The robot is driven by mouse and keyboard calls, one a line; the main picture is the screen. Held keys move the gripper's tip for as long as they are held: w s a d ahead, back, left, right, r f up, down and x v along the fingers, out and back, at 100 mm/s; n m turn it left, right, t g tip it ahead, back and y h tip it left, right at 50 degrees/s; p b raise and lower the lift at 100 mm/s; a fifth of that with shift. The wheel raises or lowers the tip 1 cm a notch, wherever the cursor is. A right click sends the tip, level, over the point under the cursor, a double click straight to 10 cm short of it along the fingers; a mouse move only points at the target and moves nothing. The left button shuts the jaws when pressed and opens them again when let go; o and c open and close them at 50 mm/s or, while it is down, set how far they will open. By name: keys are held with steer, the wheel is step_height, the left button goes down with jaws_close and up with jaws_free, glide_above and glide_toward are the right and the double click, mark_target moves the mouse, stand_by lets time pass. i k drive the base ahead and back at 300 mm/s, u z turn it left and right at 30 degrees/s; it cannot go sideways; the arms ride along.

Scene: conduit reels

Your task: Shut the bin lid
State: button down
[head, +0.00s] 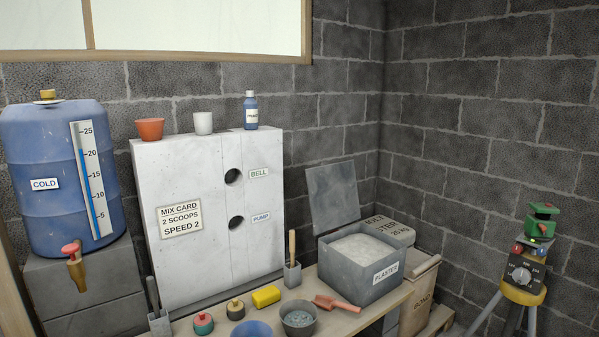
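The grey plaster bin (350,285) stands at the right end of the wooden bench and carries a "PLASTER" label. It is filled with white powder (362,247). Its grey lid (333,197) stands up at the back edge, leaning slightly backward, so the bin is open. My gripper and arm are not in this view.
A red scoop (338,303), grey bowl (298,318), yellow sponge (265,296) and a holder with a wooden handle (292,272) sit left of the bin. A white panel (205,220) stands behind. A tripod device (524,275) is at right. Sacks (388,231) lie behind the bin.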

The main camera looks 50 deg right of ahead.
mark_target(332, 190)
steer(key=u, duration=0.55)
steer(key=k, duration=0.85)
steer(key=z, duration=0.85)
steer(key=k, duration=0.7)
steer(key=z, duration=1)
steer(key=i, duration=1.05)
steer(key=z, duration=0.25)
